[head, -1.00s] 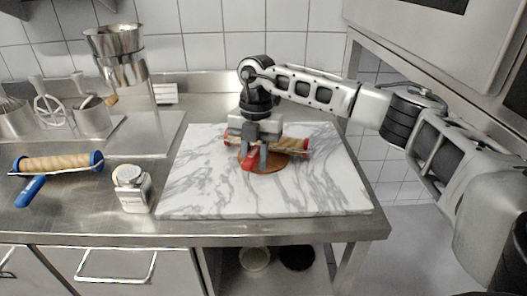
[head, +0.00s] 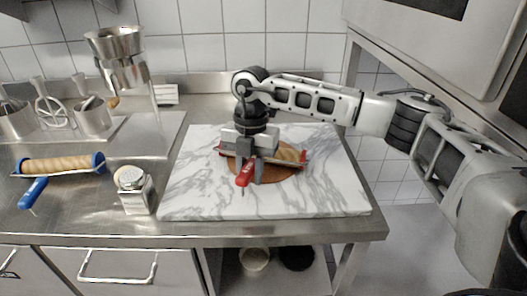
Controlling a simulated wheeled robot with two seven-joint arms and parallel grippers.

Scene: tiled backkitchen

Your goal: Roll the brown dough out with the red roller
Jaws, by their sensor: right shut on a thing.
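The red roller has a wooden cylinder (head: 287,153) between red ends and a red handle (head: 244,174). My right gripper (head: 249,178) points down over the marble board and is shut on the red handle. The roller lies across the brown dough (head: 275,174), roughly left to right in the head view. The dough is a flat round patch on the board, partly hidden by the gripper and roller. I cannot tell how firmly the roller presses on it. My left gripper is not in view.
The white marble board (head: 335,190) has free room around the dough. Metal utensils in pots (head: 92,115) and a scale-like metal stand (head: 122,70) are at the back left.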

